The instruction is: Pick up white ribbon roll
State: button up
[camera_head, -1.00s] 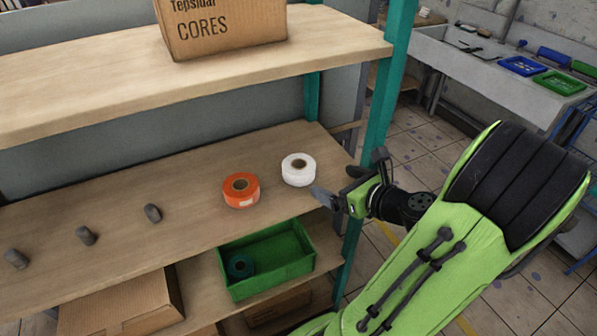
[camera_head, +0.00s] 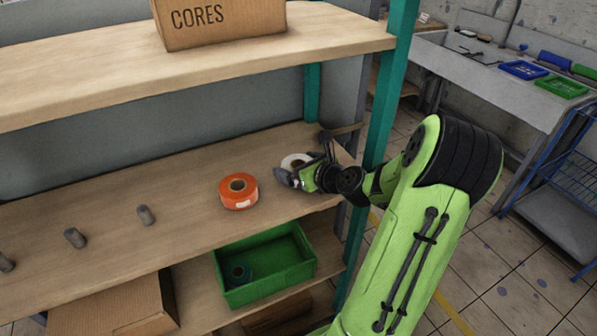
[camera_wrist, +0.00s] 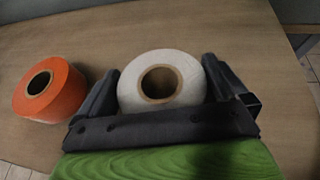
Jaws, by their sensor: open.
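The white ribbon roll (camera_head: 294,161) lies flat on the middle wooden shelf near its right end. In the wrist view the white roll (camera_wrist: 161,82) lies between my open fingers, its brown core facing up. My gripper (camera_head: 290,177) is at the shelf, over the near side of the roll, and hides part of it in the head view. In the wrist view my gripper (camera_wrist: 160,92) has one finger on each side of the roll. I cannot tell whether the fingers touch it.
An orange roll (camera_head: 238,191) lies just left of the white roll, close to my left finger in the wrist view. A teal post (camera_head: 380,120) rises at the right. An upper shelf (camera_head: 100,92) hangs above. A green bin (camera_head: 224,279) sits below.

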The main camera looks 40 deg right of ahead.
jog(key=shift+s, duration=0.1)
jog(key=c, duration=0.8)
jog(key=shift+r, duration=0.4)
notch_tip(320, 180, up, 3)
jog(key=shift+r+p, duration=0.2)
jog(key=shift+p, duration=0.9)
jog(key=s, duration=0.6)
jog(key=s+a+b, duration=0.1)
jog(key=s, duration=0.5)
jog(key=s+b, duration=0.1)
jog(key=s, duration=0.5)
jog(key=shift+a+f, duration=0.3)
jog(key=shift+a, duration=0.05)
